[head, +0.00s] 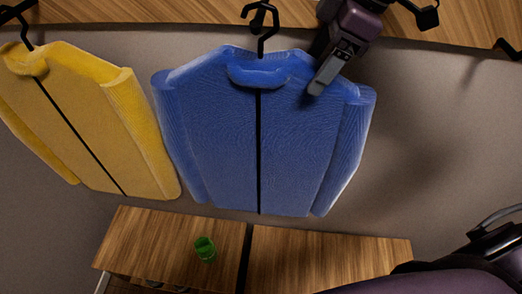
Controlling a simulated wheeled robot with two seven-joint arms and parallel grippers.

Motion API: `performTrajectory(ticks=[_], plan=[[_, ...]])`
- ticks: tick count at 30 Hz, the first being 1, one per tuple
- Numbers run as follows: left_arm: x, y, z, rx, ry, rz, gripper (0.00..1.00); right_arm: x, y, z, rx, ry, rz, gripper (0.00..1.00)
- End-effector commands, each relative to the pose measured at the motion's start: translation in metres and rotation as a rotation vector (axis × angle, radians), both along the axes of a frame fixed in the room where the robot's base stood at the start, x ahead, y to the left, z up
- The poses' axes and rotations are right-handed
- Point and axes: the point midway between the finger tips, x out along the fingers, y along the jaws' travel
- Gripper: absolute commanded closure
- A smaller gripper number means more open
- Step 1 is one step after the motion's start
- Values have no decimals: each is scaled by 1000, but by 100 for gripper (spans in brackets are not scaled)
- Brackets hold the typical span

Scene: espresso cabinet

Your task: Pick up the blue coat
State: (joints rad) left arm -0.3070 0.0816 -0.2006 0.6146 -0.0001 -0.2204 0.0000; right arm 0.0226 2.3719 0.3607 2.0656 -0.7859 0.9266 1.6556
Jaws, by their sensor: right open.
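The blue coat (215,120) hangs upright at the middle of the head view, from a black hanger and wall hook (261,22). It has a dark line down its front. My right gripper (318,85) is in front of the coat's upper right part, beside the collar, with its fingers pointing down and left. It is open, and no cloth shows gripped between the fingers. I cannot tell whether it touches the coat. It hides a little of the right shoulder. My left gripper is not in view.
A yellow coat (90,110) hangs close on the left. Other black hooks (508,48) sit on the wooden rail (140,12). Below stands a wooden bench (160,238) with a small green object (205,249) on it. The grey wall right of the blue coat is bare.

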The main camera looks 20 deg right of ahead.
Motion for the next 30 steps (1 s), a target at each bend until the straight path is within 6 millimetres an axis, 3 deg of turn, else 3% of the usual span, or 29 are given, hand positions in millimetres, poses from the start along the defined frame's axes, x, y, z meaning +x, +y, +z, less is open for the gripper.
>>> performTrajectory(ticks=[3,9,15,19,30], plan=[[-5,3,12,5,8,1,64,4,7,-11,1,7,0,24],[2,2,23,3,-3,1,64,11,17,-37,1,5,2,24],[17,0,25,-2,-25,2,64,13,20,-45,2,-1,0,24],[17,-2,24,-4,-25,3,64,13,20,-45,2,-1,0,25],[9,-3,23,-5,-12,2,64,13,20,-44,2,-1,0,73]])
